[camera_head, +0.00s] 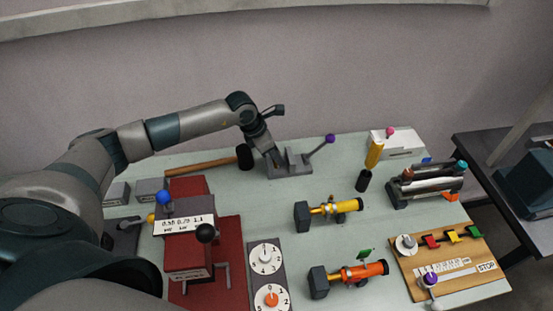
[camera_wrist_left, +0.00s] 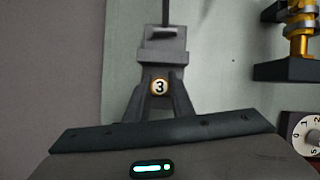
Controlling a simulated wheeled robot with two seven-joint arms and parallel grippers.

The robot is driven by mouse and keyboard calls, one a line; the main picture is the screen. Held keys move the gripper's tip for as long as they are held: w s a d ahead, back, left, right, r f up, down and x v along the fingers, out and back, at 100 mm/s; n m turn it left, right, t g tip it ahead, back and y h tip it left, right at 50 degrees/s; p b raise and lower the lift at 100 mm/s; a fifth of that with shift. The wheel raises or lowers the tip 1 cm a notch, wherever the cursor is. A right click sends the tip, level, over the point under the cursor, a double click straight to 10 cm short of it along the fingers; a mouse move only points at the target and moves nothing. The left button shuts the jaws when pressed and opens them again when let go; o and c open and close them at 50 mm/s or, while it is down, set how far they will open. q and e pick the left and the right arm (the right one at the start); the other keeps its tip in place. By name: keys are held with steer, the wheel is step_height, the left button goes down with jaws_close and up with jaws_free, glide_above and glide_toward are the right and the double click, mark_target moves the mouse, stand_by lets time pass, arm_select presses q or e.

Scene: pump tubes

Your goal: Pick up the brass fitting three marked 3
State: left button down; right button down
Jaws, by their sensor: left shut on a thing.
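The brass fitting three (camera_wrist_left: 159,87) shows in the left wrist view as a small round brass end with a white face marked 3. My left gripper (camera_wrist_left: 158,84) is shut on it, with one finger on each side. In the head view, my left gripper (camera_head: 272,158) points down at the back of the table, beside a grey fixture (camera_head: 293,163) with a purple-knobbed lever. The fitting cannot be made out in the head view. Whether it touches the table or the fixture is unclear. My right gripper is not in view.
A hammer (camera_head: 205,165) lies left of the gripper. A red press-like stand (camera_head: 190,262), a dial panel (camera_head: 267,275) and two yellow and orange pumps (camera_head: 335,207) stand nearer. A black cup (camera_head: 364,181) and a wooden control board (camera_head: 450,262) are to the right.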

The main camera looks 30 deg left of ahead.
arm_select(q)
steer(key=shift+r, duration=0.1)
steer(key=shift+w+r+b, duration=0.1)
steer(key=shift+r+b, duration=0.6)
steer(key=shift+r, duration=0.05)
step_height(320, 180, up, 2)
steer(key=shift+d+r+b, duration=0.15)
steer(key=shift+b, duration=0.75)
steer(key=s+d+r+b, duration=0.1)
steer(key=d+r+b, duration=0.3)
steer(key=d+r, duration=0.3)
steer(key=d, duration=0.4)
steer(key=shift+s+d+b, duration=0.15)
steer(key=shift+s+b, duration=0.1)
steer(key=shift+b, duration=0.1)
steer(key=shift+s, duration=0.1)
